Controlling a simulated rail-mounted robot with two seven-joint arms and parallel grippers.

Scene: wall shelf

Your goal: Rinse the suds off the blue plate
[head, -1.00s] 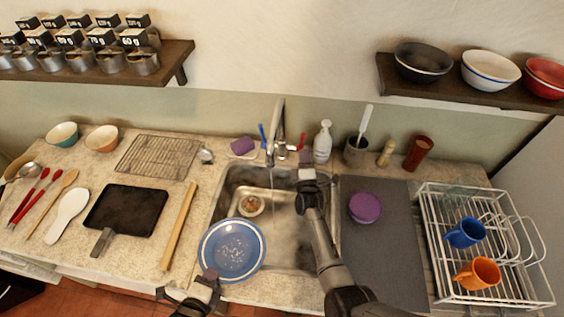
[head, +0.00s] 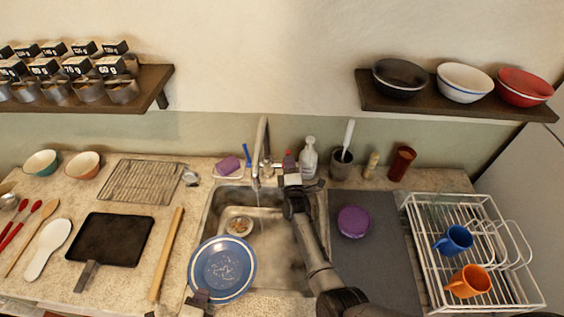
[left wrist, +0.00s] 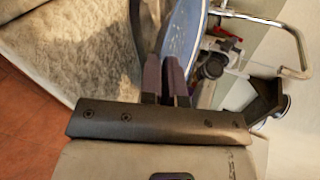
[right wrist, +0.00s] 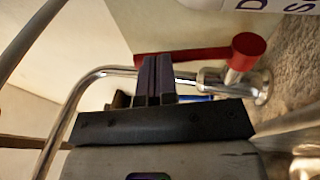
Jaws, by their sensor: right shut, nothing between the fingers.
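The blue plate (head: 222,262) has white suds specks on its face and is held over the front left of the sink (head: 275,262). My left gripper (head: 200,297) is shut on its near rim; the left wrist view shows the plate (left wrist: 182,35) edge-on between the fingers (left wrist: 172,80). My right gripper (head: 291,180) is shut and empty beside the tap (head: 261,145). In the right wrist view its fingertips (right wrist: 156,62) are close to the red tap handle (right wrist: 248,45); I cannot tell if they touch. A thin pale streak, apparently water, hangs below the spout.
A purple sponge (head: 228,165) lies behind the sink on the left, a soap bottle (head: 309,158) on the right. A dark mat with a purple bowl (head: 354,222) and a white dish rack (head: 410,232) stand right. A rolling pin (head: 166,255) lies left.

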